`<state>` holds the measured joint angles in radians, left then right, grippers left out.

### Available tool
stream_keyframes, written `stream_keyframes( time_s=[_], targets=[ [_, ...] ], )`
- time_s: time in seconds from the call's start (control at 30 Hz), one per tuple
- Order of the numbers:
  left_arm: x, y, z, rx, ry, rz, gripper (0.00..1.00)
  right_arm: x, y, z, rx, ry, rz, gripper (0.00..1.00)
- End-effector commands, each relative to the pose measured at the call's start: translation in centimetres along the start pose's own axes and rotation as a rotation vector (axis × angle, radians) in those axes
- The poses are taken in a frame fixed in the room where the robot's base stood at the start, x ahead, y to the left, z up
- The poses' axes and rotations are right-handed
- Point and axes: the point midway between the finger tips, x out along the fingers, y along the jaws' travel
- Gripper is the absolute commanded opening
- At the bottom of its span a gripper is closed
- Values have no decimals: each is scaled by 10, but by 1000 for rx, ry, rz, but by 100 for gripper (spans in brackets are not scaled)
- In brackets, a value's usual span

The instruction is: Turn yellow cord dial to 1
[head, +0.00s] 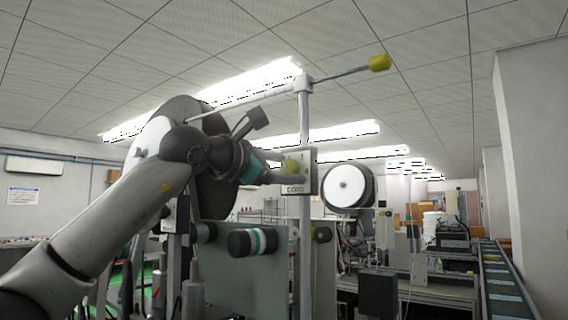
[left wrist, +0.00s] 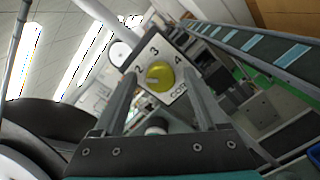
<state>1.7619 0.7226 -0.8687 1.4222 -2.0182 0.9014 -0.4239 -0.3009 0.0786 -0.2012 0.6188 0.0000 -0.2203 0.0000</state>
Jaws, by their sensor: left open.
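The yellow cord dial (head: 290,165) sits on a pale plate (head: 299,188) lettered CORD, fixed to an upright post. In the left wrist view the dial (left wrist: 160,76) is round, with 2, 3 and 4 readable around it. A 1 cannot be made out. The dial's ridge seems to point to the left, near the 2 side; its exact setting is unclear. My left gripper (head: 274,171) is open and faces the dial. In the left wrist view its two fingers stand either side of the dial; whether they touch it I cannot tell. My right gripper is out of view.
The post (head: 305,240) carries a rod with a yellow tip (head: 379,63) above the plate. A large dark reel (head: 218,150) stands behind my left arm, and a white reel (head: 347,186) right of the post. A conveyor (head: 503,283) runs along the right.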

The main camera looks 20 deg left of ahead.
Motion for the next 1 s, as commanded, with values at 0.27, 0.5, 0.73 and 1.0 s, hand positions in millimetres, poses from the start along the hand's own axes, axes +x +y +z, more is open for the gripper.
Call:
stream_keyframes(
  time_s=[0.27, 0.5, 0.73, 1.0],
  targets=[
    [0, 0, 0, 0, 0, 0, 68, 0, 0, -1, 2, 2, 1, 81],
    [0, 0, 0, 0, 0, 0, 41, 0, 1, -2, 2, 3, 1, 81],
    [0, 0, 0, 0, 0, 0, 15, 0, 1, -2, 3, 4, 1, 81],
    [0, 0, 0, 0, 0, 0, 0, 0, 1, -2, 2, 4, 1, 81]
  ],
)
